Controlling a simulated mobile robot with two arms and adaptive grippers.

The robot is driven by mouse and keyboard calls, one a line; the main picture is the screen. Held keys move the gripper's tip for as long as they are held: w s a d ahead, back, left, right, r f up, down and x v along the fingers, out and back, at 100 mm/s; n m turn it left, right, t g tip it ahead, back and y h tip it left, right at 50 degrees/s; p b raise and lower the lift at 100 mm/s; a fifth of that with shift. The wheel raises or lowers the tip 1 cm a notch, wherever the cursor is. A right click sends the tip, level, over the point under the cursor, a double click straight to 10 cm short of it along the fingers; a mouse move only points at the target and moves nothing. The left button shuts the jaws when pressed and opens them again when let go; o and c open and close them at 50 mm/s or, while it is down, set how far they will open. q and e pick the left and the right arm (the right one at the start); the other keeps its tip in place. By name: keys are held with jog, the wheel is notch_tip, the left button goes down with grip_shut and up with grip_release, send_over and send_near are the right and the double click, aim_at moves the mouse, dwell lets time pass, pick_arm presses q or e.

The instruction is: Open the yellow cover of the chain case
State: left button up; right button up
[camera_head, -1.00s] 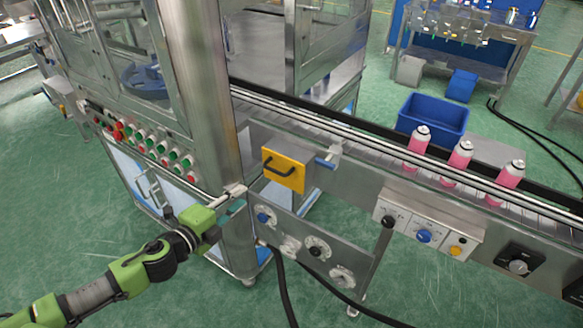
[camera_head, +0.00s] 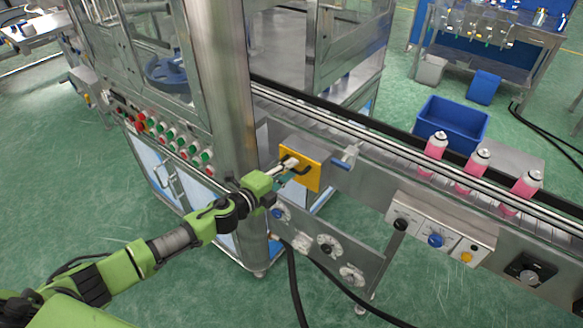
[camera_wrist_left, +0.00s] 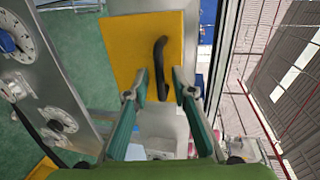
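The yellow cover (camera_head: 301,167) of the chain case sits on the front of the steel conveyor frame, just right of the thick machine column. It looks shut. A black handle runs across its face; in the left wrist view the handle (camera_wrist_left: 158,68) stands out from the yellow cover (camera_wrist_left: 122,52). My left gripper (camera_head: 289,164) is at the cover's left part, by the handle. In the left wrist view its two fingers (camera_wrist_left: 160,88) are apart, with the handle's near end between them; contact is not clear. My right gripper is not in view.
A small blue-ended fitting (camera_head: 344,157) projects right of the cover. Below are a panel of dials (camera_head: 325,245) and hanging black cables (camera_head: 296,285). Pink cans (camera_head: 472,172) stand on the conveyor to the right. A button panel (camera_head: 170,140) is left of the column.

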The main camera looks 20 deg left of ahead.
pick_arm(q)
jog(key=shift+w+d+f, duration=0.15)
jog(key=shift+w+d, duration=0.1)
jog(key=shift+w, duration=0.4)
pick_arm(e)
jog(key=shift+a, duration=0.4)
pick_arm(q)
grip_shut()
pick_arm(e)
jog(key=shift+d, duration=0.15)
